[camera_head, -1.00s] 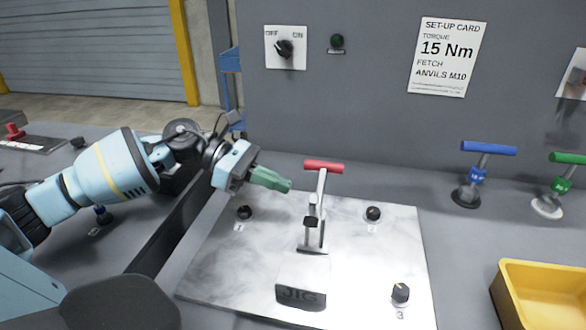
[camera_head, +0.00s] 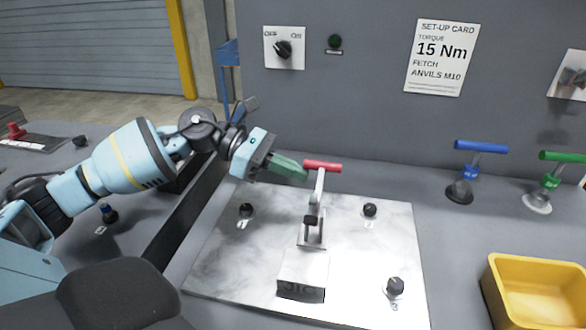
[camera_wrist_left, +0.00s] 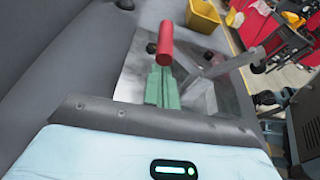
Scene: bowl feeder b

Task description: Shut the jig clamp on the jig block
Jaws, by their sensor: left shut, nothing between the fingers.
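The jig clamp (camera_head: 315,212) stands on the metal plate with its lever upright and a red handle (camera_head: 322,166) across the top. The jig block (camera_head: 302,274), a pale block marked JIG, sits on the plate just in front of the clamp. My left gripper (camera_head: 304,173) has green fingers, shut and empty, just left of the red handle at nearly its height. In the left wrist view the red handle (camera_wrist_left: 165,42) is just beyond the green fingertips (camera_wrist_left: 162,72). I cannot tell whether they touch. My right gripper is not in view.
The metal plate (camera_head: 235,268) carries several black numbered knobs, including one at back left (camera_head: 246,209). A yellow bin (camera_head: 535,290) stands at the right. Blue (camera_head: 481,147) and green (camera_head: 563,156) T-handled tools stand behind it. A dark panel rises at the back.

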